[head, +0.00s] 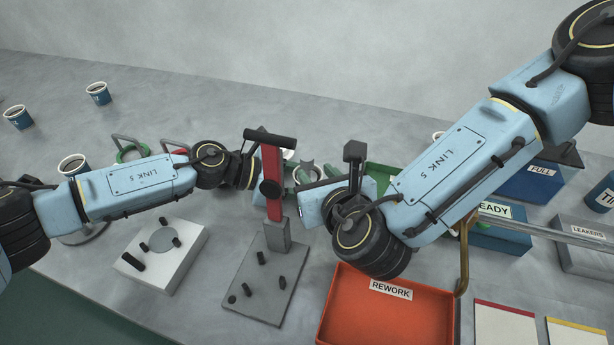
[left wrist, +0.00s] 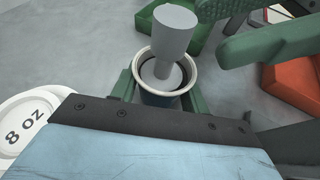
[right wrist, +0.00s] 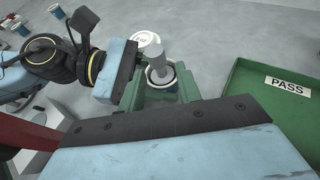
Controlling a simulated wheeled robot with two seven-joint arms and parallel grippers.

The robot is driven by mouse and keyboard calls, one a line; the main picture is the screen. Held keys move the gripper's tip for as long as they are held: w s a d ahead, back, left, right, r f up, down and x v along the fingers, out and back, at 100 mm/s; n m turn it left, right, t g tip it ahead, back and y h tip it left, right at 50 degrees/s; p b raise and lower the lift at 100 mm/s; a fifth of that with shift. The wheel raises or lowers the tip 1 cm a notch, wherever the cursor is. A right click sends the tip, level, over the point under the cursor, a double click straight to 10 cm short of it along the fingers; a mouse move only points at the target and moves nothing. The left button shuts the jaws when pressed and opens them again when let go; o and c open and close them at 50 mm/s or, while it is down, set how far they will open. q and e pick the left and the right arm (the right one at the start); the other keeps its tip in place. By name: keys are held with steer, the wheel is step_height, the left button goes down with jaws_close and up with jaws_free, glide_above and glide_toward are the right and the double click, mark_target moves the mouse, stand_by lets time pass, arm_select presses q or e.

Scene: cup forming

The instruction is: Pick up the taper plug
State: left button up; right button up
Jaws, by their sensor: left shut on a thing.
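The taper plug (left wrist: 174,35) is a grey stepped piece with a wide head, standing upright with its lower end inside a paper cup (left wrist: 143,53). The plug (right wrist: 156,62) also shows in the right wrist view. My left gripper (left wrist: 163,90) is shut on the cup, one green finger at each side. My right gripper (right wrist: 160,80) is open, its green fingers apart on either side of the plug in the right wrist view. In the left wrist view they come in from the right, near the plug head. In the head view my arms and a red lever hide most of this.
A red lever press (head: 272,180) stands in front. An orange REWORK tray (head: 385,315) lies front right, and a green PASS tray (right wrist: 255,75) lies close by. A white fixture block (head: 160,265) is at left. A white 8 OZ disc (left wrist: 25,125) lies beside the left gripper.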

mark_target(310, 167)
steer(key=shift+x, duration=2.9)
steer(key=shift+a, duration=0.1)
steer(key=shift+c, duration=0.3)
steer(key=shift+r, duration=0.1)
jaws_close()
